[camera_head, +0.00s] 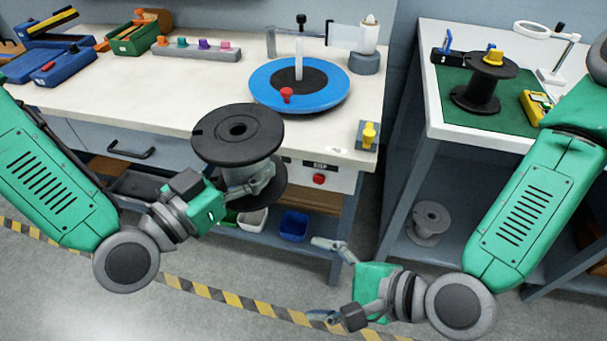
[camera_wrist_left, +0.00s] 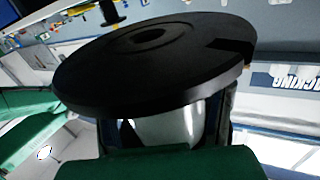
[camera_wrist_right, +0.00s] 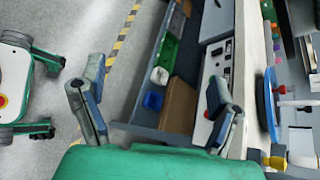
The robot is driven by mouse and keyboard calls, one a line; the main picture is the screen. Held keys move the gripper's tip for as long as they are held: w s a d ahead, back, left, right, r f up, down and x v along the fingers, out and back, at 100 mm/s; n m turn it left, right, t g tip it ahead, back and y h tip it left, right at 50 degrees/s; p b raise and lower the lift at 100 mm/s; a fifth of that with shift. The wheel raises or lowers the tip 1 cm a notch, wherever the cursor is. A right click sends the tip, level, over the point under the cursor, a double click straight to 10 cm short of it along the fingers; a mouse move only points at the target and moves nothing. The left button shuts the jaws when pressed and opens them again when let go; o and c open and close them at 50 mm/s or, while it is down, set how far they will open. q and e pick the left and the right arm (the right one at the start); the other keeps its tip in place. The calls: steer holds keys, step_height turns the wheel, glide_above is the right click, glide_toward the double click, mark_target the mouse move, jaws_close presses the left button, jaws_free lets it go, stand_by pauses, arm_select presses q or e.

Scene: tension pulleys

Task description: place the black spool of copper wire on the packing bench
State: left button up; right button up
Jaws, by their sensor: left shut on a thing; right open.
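My left gripper (camera_head: 250,182) is shut on a black spool (camera_head: 215,142), its fingers around the core between the two flanges. The spool is held nearly upright, in front of the long bench's (camera_head: 215,110) front edge. In the left wrist view its black upper flange (camera_wrist_left: 150,75) fills the middle. The core looks grey-silver where it shows; no copper colour is visible. Lettering ending in "ACKING" (camera_wrist_left: 297,80) shows behind the spool in that view. My right gripper (camera_head: 322,280) is open and empty, low in front of the benches; its spread fingers show in the right wrist view (camera_wrist_right: 155,85).
A blue turntable (camera_head: 330,103) with a red knob stands on the long bench. The right-hand bench (camera_head: 450,125) has a green mat, another black spool (camera_head: 482,82) and a yellow meter (camera_head: 535,106). A grey spool (camera_head: 428,222) sits on its lower shelf. The long bench's front left is clear.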

steer(key=w+a+r+m+t+y, duration=0.2)
steer(key=w+r+m, duration=0.25)
steer(key=r, duration=0.35)
steer(key=m+t+y, duration=0.2)
steer(key=m+t, duration=0.1)
steer(key=m, duration=0.2)
glide_toward(236, 144)
steer(key=w+f, duration=0.3)
steer(key=x, duration=1.1)
steer(key=shift+s, duration=0.1)
arm_select(q)
steer(key=shift+r, duration=0.1)
arm_select(e)
steer(key=c, duration=1.8)
arm_select(q)
steer(key=o, duration=1.8)
steer(key=shift+c, duration=0.2)
